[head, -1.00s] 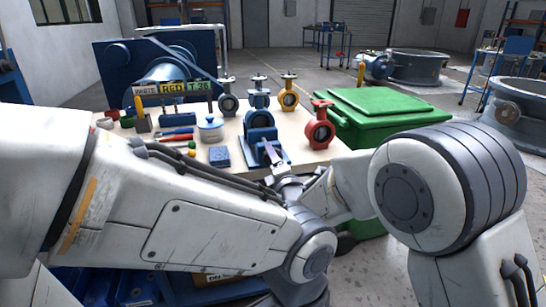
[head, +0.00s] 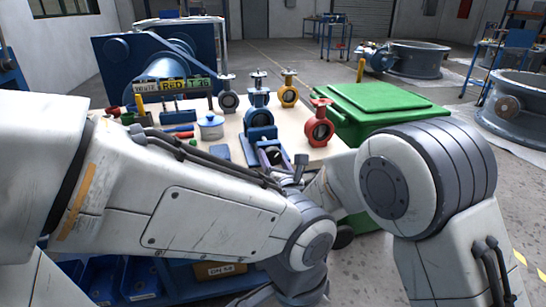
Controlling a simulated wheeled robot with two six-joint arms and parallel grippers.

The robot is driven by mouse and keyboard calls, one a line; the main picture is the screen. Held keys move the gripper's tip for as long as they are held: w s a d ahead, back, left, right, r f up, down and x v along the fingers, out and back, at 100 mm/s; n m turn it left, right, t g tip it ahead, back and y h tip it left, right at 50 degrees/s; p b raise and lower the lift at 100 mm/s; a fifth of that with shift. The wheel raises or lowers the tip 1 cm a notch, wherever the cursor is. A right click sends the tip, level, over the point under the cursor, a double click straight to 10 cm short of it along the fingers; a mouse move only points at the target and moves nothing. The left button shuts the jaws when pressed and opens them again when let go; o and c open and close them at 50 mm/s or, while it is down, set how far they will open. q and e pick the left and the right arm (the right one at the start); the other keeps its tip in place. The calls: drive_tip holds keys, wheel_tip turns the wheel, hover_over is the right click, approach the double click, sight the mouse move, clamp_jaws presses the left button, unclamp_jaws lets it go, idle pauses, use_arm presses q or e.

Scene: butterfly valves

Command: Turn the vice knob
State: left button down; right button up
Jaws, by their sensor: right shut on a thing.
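The blue vice (head: 262,134) stands at the front edge of the table, with a blue butterfly valve (head: 259,98) upright in it. My right gripper (head: 284,165) is at the front of the vice, one finger to the left and a dark one to the right. It is shut on the vice knob, which is mostly hidden by the gripper and my arms. My left arm crosses the lower picture from the left; its gripper does not show.
A red valve (head: 319,124) stands right of the vice, with yellow (head: 289,91) and grey (head: 228,95) valves behind. Tools and a blue-lidded pot (head: 211,126) lie to the left. A green bin (head: 385,112) stands close at the right of the table (head: 232,140).

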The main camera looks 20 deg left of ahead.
drive_tip(key=shift+f+n, duration=0.1)
drive_tip(key=shift+n, duration=0.5)
drive_tip(key=o, duration=1.4)
